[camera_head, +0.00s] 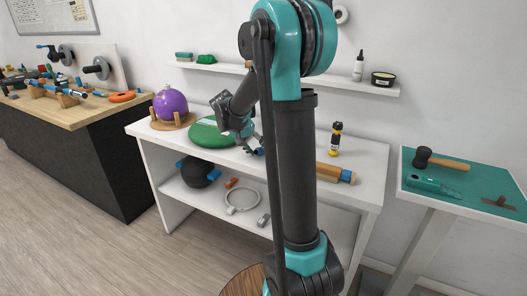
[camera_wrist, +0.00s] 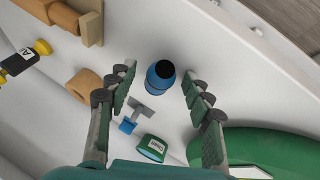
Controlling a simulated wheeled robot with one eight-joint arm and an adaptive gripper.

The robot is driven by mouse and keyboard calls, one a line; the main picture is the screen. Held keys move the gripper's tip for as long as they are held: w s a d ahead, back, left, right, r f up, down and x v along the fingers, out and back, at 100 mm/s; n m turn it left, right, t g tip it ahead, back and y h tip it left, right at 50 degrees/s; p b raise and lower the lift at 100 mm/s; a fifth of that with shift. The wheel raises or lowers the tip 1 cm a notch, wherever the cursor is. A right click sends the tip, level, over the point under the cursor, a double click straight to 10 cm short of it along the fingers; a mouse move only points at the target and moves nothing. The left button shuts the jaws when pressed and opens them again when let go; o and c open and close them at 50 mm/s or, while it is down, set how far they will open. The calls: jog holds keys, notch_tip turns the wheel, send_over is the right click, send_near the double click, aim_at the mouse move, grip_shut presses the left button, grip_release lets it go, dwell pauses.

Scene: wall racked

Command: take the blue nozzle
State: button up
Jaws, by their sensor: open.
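The blue nozzle (camera_wrist: 160,84), a short blue piece with a dark round opening, stands on the white bench top in the wrist view. My gripper (camera_wrist: 158,73) is open, with one green-padded finger on each side of the nozzle. I see gaps between the nozzle and both fingers. In the head view my gripper (camera_head: 250,141) is low over the bench, behind my arm. A small blue piece (camera_head: 258,151) shows beside it there, too small to make out clearly.
In the wrist view, a grey-and-blue piece (camera_wrist: 128,124) and a green box (camera_wrist: 152,147) lie near the nozzle, and a large green round thing (camera_wrist: 270,148) is at right. A yellow-black bottle (camera_head: 336,139) and wooden roller (camera_head: 333,173) are on the bench (camera_head: 372,165).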

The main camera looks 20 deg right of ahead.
jog(key=shift+c, duration=0.6)
grip_shut()
jog(key=shift+r, duration=0.1)
